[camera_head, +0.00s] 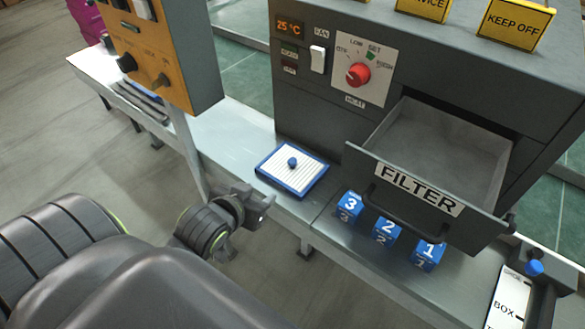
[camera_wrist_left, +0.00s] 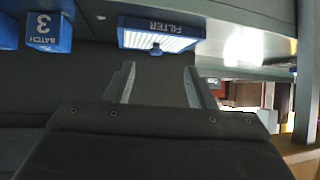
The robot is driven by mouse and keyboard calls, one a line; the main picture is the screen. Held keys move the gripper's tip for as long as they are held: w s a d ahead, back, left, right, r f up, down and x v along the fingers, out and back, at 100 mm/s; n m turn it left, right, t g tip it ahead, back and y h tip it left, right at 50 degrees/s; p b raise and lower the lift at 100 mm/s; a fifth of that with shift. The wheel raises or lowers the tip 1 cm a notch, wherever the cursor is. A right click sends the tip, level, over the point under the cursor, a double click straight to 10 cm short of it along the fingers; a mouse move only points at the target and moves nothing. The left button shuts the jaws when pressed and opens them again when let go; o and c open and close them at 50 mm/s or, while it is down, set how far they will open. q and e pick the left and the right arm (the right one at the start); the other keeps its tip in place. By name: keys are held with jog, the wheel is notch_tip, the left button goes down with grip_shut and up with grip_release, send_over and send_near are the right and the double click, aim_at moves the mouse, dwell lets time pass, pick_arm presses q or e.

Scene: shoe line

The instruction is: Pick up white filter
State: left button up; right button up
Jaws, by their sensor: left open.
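The white filter (camera_head: 283,177) is a flat white ribbed panel in a blue frame with a blue knob on top. It lies on the metal bench in front of the grey machine. In the left wrist view the filter (camera_wrist_left: 158,38) shows at the top, ahead of my fingers, with the word FILTER on its blue edge. My left gripper (camera_head: 262,205) is below and left of the filter in the head view, apart from it. Its two fingers (camera_wrist_left: 158,85) are spread with nothing between them. My right gripper is not in view.
The grey machine's open, empty FILTER drawer (camera_head: 400,160) juts out over the bench. Numbered blue blocks (camera_head: 386,232) stand below it, right of the filter. A yellow control box (camera_head: 160,60) stands to the left. A white BOX panel (camera_head: 508,300) is at lower right.

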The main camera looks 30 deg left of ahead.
pick_arm(q)
notch_tip(320, 180, up, 2)
jog(key=w+t, duration=0.1)
jog(key=w, duration=0.1)
send_near(291, 162)
jog(key=x, duration=0.3)
jog(key=shift+d, duration=0.2)
jog(key=shift+x, duration=3.2)
jog(key=shift+s+a, duration=0.1)
jog(key=shift+a, duration=0.05)
jog(key=shift+c, duration=0.3)
grip_shut()
